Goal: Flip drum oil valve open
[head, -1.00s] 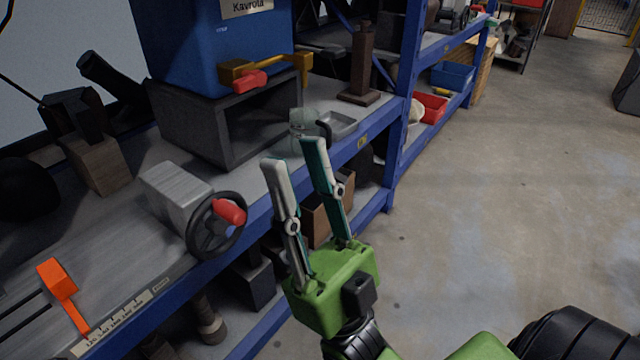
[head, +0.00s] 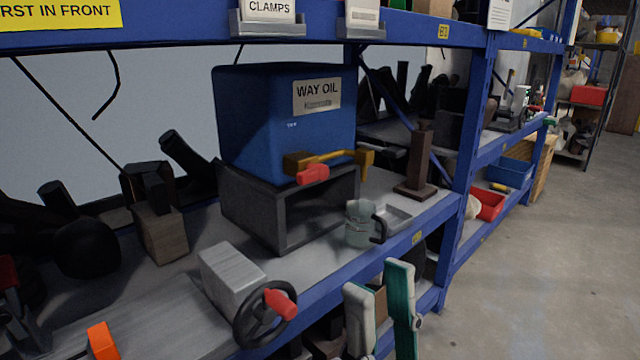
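A blue drum labelled "WAY OIL" (head: 290,125) stands on a dark open-fronted box (head: 275,220) on the shelf. A brass valve (head: 335,158) sticks out low on its front, with a red lever handle (head: 313,174) at the near side of the brass body. My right gripper (head: 378,290) shows at the bottom, in front of the shelf edge. Its two fingers point up, apart, with nothing between them. It is below and to the right of the valve, not touching it. My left gripper is not in view.
A grey-green jug (head: 362,223) stands below the spout, beside a small metal tray (head: 397,217). A block with a black handwheel (head: 262,314) sits at the shelf front. A brown post (head: 417,160) stands right. Floor at right is clear.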

